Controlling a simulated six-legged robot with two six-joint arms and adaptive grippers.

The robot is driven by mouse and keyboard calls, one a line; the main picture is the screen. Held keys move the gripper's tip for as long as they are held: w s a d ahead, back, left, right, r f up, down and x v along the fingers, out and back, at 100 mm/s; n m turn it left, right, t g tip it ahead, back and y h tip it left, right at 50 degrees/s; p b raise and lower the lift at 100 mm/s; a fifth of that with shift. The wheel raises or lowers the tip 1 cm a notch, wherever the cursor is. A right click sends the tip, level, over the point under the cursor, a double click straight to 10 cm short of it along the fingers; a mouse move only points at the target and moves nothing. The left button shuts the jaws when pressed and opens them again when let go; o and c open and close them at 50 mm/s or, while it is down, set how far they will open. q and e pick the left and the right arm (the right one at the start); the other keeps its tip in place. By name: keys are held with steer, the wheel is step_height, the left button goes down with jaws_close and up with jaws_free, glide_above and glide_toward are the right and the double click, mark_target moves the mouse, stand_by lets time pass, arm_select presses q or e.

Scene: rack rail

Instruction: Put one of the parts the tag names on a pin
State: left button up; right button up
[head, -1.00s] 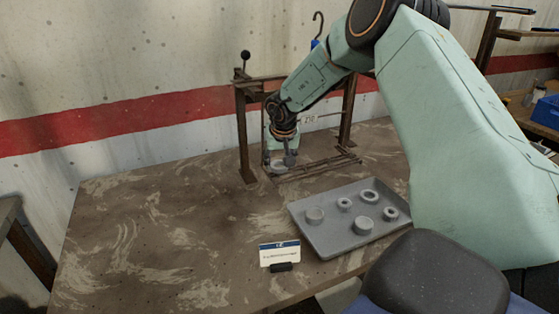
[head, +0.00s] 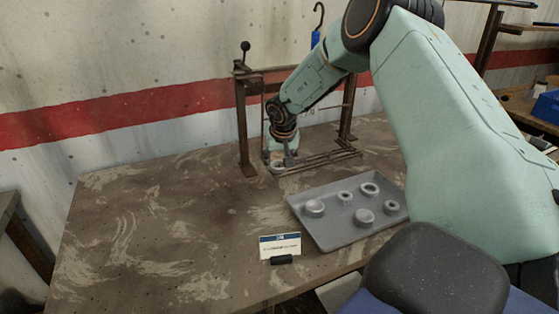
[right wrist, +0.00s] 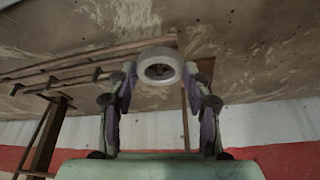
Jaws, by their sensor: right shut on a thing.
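My right gripper (head: 283,162) is shut on a pale grey ring (head: 277,167) at the rack, low over the table. In the right wrist view the ring (right wrist: 159,52) sits between the fingertips (right wrist: 160,76), with its hole visible. The rack rail shows several dark pins (right wrist: 97,74) left of the ring; the ring looks apart from these. Whether a pin is under the ring cannot be told. The white tag (head: 280,246) stands at the table front; its print is too small to read. My left gripper is not in view.
A grey tray (head: 330,239) holds several round grey parts, some ring-like, right of the tag. The rack's upright posts (head: 243,130) and bars flank my right gripper. The left of the table (head: 150,225) is clear. A blue bin (head: 546,108) stands at far right.

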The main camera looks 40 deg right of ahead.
stand_by(0.3)
steer(key=o, duration=1.2)
steer(key=shift+o, duration=0.2)
steer(key=v, duration=1.2)
steer(key=shift+w+f, duration=0.1)
steer(key=shift+w, duration=0.05)
steer(key=x, duration=1.1)
steer(key=shift+d+f, duration=0.15)
steer(key=shift+f, duration=0.25)
steer(key=shift+r, duration=0.2)
